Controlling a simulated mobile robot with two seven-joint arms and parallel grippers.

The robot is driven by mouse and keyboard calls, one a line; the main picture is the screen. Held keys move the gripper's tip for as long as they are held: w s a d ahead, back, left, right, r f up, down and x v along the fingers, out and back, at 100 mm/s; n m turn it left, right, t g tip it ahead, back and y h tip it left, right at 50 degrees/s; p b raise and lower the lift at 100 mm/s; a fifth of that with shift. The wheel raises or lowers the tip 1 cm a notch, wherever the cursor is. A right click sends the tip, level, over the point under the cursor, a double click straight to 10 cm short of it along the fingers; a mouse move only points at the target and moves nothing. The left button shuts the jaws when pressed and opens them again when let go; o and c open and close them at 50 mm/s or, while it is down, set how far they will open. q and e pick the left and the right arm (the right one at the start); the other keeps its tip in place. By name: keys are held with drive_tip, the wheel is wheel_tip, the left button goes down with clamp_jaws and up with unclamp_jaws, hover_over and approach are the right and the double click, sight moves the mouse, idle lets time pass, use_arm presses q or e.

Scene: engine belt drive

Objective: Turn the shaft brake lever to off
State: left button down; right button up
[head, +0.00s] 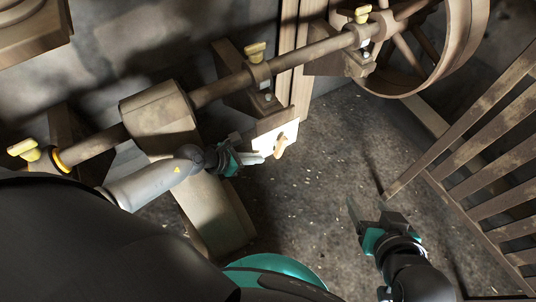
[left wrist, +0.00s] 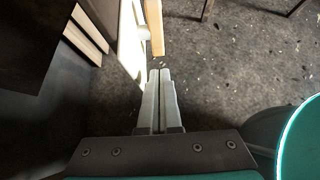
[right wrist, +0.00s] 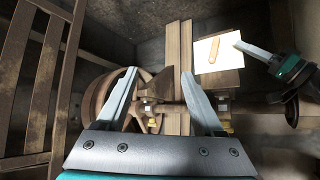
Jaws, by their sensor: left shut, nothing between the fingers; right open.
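The shaft brake lever is a short wooden handle (head: 281,146) on a pale plate (head: 291,131) fixed below the shaft's middle bearing. It also shows in the right wrist view (right wrist: 214,49), tilted on the plate, and at the top of the left wrist view (left wrist: 157,36). My left gripper (head: 262,157) is shut and empty, with its tips close beside the lever's lower end; I cannot tell if they touch it. In the left wrist view its fingertips (left wrist: 160,73) lie together just short of the handle. My right gripper (head: 354,216) is open and empty, over the floor to the right.
A long shaft (head: 215,90) with a drum (head: 160,115) and a large spoked wheel (head: 470,45) runs above the lever. Yellow-topped fittings (head: 256,50) stand on its bearings. A slatted wooden railing (head: 480,165) is at right. The floor (head: 320,170) between is clear.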

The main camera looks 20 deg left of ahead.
sight(276, 154)
use_arm(q)
drive_tip(key=shift+w+d+f+b, duration=0.4)
drive_tip(key=shift+w+d, duration=0.25)
drive_tip(key=shift+w, duration=0.2)
drive_tip(key=shift+w+d+f+b, duration=0.35)
drive_tip(key=shift+w+d, duration=0.3)
drive_tip(key=shift+w, duration=0.15)
use_arm(e)
drive_tip(key=shift+w+a+r+t+y, duration=0.2)
drive_tip(key=shift+a+t+y, duration=0.1)
drive_tip(key=shift+a+t, duration=0.25)
drive_tip(key=shift+w+a+r+t+y, duration=0.1)
drive_tip(key=shift+w+a+t+y, duration=0.2)
drive_tip(key=shift+a+t, duration=0.25)
drive_tip(key=shift+w+a+r+t+y, duration=0.15)
drive_tip(key=shift+a+t+y, duration=0.2)
drive_tip(key=shift+a, duration=0.25)
